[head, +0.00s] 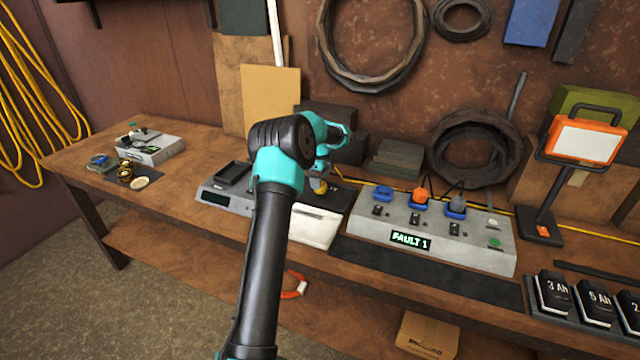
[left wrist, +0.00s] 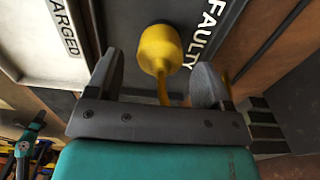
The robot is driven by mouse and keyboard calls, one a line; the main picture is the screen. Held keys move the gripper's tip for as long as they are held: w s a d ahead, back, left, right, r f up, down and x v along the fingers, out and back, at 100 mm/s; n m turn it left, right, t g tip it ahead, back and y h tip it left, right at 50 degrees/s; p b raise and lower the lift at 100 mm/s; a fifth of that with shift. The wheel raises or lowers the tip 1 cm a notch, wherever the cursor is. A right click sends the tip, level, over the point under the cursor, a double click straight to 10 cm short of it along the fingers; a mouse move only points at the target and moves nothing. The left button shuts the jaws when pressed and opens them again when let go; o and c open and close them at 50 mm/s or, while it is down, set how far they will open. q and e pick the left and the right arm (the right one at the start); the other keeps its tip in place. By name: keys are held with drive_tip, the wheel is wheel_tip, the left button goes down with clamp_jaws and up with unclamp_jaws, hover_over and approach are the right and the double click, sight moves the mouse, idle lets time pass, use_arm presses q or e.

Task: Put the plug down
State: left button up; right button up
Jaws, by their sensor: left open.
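The yellow plug (left wrist: 160,48) shows in the left wrist view, over a dark grey surface with the label FAULTY (left wrist: 207,32). Its yellow cord runs back between my fingers. My left gripper (left wrist: 157,82) is open, one finger on each side of the plug and cord, with gaps visible. I cannot tell whether the plug rests on the surface. In the head view my left gripper (head: 319,180) points down over the dark tray area (head: 340,195), and a bit of yellow shows under it. My right gripper is not in view.
A white tray (head: 315,227) lies in front of the dark area. A power strip box (head: 430,238) reading FAULT 1 holds blue, orange and grey plugs to the right. A grey device (head: 222,197) stands left. A work lamp (head: 580,138) and battery packs (head: 595,302) are farther right.

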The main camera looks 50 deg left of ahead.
use_arm(q)
wheel_tip(320, 180, up, 10)
idle(0.4)
drive_tip(key=shift+f, duration=0.1)
drive_tip(key=shift+c, duration=0.3)
idle(2.1)
